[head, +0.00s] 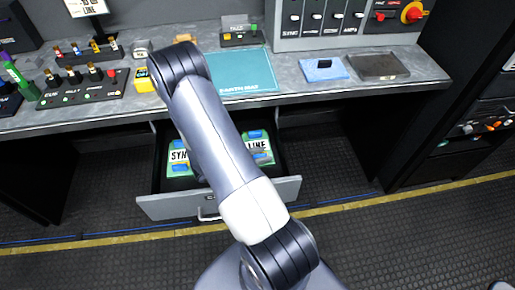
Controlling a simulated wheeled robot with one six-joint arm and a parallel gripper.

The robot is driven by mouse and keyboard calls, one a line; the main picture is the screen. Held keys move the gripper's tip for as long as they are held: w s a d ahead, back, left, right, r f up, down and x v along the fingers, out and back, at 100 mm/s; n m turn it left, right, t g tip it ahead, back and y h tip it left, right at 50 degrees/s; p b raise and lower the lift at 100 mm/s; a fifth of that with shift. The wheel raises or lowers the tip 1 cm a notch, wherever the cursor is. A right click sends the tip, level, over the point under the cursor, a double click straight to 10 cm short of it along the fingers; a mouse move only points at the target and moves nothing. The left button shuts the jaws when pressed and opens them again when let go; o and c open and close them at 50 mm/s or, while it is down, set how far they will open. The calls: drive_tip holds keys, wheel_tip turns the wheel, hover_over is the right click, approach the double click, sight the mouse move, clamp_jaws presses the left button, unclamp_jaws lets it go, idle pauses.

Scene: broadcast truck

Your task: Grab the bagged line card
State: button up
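A bagged card lettered "LINE" (257,146), green with a white label and blue parts, lies in the open drawer (284,190), just right of my arm. My arm covers its left side. A similar card lettered "SYN" (179,157), the rest of its label hidden, lies in the drawer left of my arm. My arm crosses in front of the drawer and up over the counter. My gripper cannot be made out; the arm hides whatever is behind it.
The grey counter (430,75) above the drawer holds a teal mat (250,75), a blue pad (323,69), a dark tray (378,66) and panels with knobs (85,92). A yellow item (145,82) stands near the front edge. The floor in front looks clear.

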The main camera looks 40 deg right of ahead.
clamp_jaws()
idle(0.4)
